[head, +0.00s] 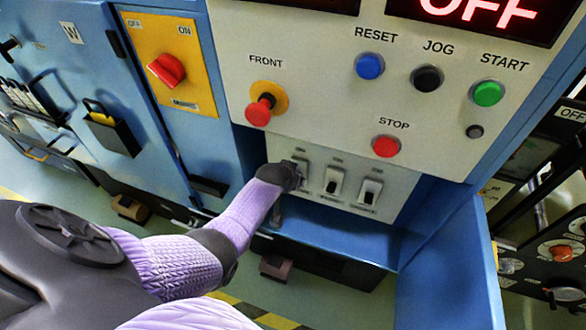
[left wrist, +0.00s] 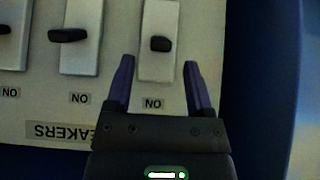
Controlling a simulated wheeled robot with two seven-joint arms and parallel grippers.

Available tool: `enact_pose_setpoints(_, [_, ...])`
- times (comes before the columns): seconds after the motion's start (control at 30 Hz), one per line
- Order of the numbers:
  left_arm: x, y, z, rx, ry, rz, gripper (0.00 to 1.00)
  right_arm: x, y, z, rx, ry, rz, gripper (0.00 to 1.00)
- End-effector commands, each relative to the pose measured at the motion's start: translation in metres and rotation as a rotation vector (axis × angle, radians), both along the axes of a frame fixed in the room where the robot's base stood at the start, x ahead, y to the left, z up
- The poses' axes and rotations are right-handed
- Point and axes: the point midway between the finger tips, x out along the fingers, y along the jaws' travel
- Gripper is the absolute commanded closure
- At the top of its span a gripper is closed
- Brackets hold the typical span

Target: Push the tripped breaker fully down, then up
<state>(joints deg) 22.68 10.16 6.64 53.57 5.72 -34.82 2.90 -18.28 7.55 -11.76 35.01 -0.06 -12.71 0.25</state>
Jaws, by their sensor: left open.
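A row of three white breakers with black levers sits low on the grey panel. In the head view the left breaker (head: 300,162) is partly covered by my left gripper (head: 287,178); the middle breaker (head: 333,182) and right breaker (head: 370,190) are clear. In the left wrist view, which shows the panel upside down, my left gripper (left wrist: 160,78) is open. Its two fingers stand either side of the lower end of the end breaker (left wrist: 160,15), short of its black lever (left wrist: 160,43). Contact cannot be told. My right gripper is out of view.
Above the breakers are a red stop button (head: 386,146), a red knob (head: 260,110) and blue (head: 369,66), black (head: 427,78) and green (head: 488,93) buttons. A blue side wall (head: 450,265) stands to the right. A yellow switch plate (head: 190,88) is at left.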

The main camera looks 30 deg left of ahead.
Motion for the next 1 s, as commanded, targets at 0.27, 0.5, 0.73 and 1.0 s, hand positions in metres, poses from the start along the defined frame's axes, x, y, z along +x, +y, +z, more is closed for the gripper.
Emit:
enact_pose_setpoints(0.27, [-0.031, -0.007, 0.043, 0.0, -0.001, 0.001, 0.32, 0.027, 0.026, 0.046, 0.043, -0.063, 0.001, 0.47])
enact_pose_setpoints(0.5, [-0.033, -0.008, 0.041, -0.001, 0.0, 0.001, 0.32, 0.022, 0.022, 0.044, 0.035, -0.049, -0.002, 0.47])
enact_pose_setpoints(0.73, [-0.034, -0.008, 0.04, 0.0, 0.003, -0.001, 0.32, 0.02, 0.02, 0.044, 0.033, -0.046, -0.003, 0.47])
enact_pose_setpoints(1.0, [-0.186, -0.052, -0.083, 0.036, 0.309, -0.178, 0.32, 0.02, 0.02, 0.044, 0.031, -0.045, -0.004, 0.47])
